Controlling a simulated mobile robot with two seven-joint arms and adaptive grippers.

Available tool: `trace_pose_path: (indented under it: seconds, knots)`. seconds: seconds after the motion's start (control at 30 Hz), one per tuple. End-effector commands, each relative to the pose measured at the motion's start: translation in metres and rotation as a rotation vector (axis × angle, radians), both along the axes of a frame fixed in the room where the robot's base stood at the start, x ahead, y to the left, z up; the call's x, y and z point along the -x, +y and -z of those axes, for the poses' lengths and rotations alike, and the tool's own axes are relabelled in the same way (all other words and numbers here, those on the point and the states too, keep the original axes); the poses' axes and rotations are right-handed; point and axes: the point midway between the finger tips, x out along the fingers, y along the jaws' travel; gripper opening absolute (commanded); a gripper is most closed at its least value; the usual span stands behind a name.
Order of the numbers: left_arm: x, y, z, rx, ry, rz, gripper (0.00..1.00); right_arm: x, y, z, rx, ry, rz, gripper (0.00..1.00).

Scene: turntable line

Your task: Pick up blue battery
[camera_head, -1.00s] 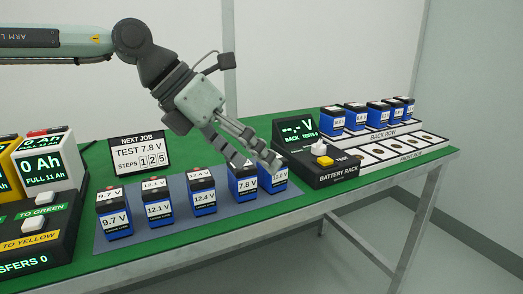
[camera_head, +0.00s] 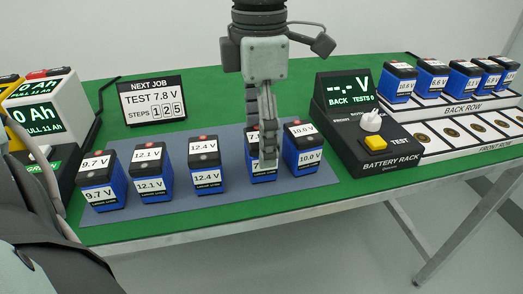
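Several blue batteries with white voltage labels stand in a row on a grey mat (camera_head: 215,203). They read 9.7 V (camera_head: 117,200), 12.1 V (camera_head: 165,171), 12.4 V (camera_head: 219,170), one mostly covered label starting with 7 (camera_head: 256,177), and 10.0 V (camera_head: 290,160). My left gripper (camera_head: 262,140) points down over the battery with the covered label. One finger passes in front of its label, the other stands toward its back. I cannot tell whether the fingers touch it. That battery still stands on the mat. My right gripper is not in view.
A NEXT JOB sign (camera_head: 152,101) reads TEST 7.8 V, steps 1 2 5. A black battery rack tester (camera_head: 345,120) with a yellow button stands close on the right. More blue batteries (camera_head: 433,75) fill the back row; the front row slots (camera_head: 470,128) are empty.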

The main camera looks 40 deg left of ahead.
Motion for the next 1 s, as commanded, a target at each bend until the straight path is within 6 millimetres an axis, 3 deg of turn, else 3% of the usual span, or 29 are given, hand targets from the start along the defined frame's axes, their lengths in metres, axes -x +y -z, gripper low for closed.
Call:
trace_pose_path:
  seconds: [0.17, 0.43, 1.0]
  knots:
    - [0.000, -0.001, 0.022, 0.002, 0.001, 0.000, 0.78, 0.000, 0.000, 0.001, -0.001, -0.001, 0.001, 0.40]
    - [0.000, -0.001, 0.025, 0.002, -0.001, 0.000, 0.78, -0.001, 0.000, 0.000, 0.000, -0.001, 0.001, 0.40]
    - [0.000, -0.001, 0.025, 0.003, -0.002, 0.000, 0.11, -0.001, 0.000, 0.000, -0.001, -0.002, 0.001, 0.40]
